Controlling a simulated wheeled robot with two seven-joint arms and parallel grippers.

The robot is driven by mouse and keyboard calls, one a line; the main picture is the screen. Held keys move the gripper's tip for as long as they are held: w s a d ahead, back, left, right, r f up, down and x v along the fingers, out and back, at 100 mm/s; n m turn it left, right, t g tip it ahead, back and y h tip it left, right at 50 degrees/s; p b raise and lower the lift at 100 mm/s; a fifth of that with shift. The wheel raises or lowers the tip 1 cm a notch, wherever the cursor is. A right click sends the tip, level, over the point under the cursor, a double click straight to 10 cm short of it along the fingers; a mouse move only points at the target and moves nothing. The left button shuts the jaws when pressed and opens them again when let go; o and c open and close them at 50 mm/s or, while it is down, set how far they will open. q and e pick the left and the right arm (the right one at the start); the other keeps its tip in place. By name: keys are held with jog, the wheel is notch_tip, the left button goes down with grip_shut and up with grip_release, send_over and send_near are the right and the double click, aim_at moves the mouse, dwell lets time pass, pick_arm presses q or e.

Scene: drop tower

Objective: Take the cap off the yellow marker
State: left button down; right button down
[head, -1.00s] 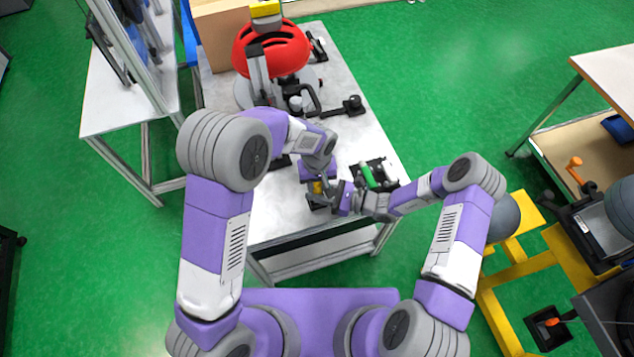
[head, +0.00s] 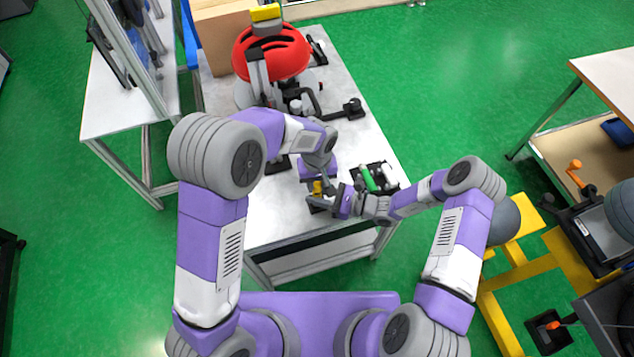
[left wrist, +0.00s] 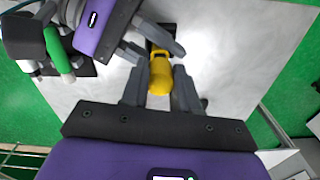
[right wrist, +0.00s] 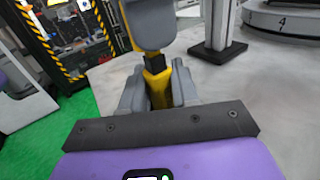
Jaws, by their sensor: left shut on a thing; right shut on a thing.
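The yellow marker is between my two grippers at the near end of the table. My left gripper (head: 318,187) comes from above and is shut on its upper yellow part, the cap (left wrist: 160,75). My right gripper (head: 328,203) comes from the right and is shut on the yellow marker's lower body (right wrist: 158,88). In the right wrist view a short dark section shows between this body and the grey left fingers above. I cannot tell whether the cap is fully apart from the body. The fingers hide much of the marker.
A small black rack with a green cylinder (head: 369,179) stands just right of the grippers. A red helmet (head: 272,55), black tools and a cardboard box (head: 220,38) stand farther back. The table's near edge is close by.

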aim_at(317, 183)
pick_arm(q)
jog(key=shift+r, duration=2)
pick_arm(e)
jog(key=c, duration=0.8)
grip_release()
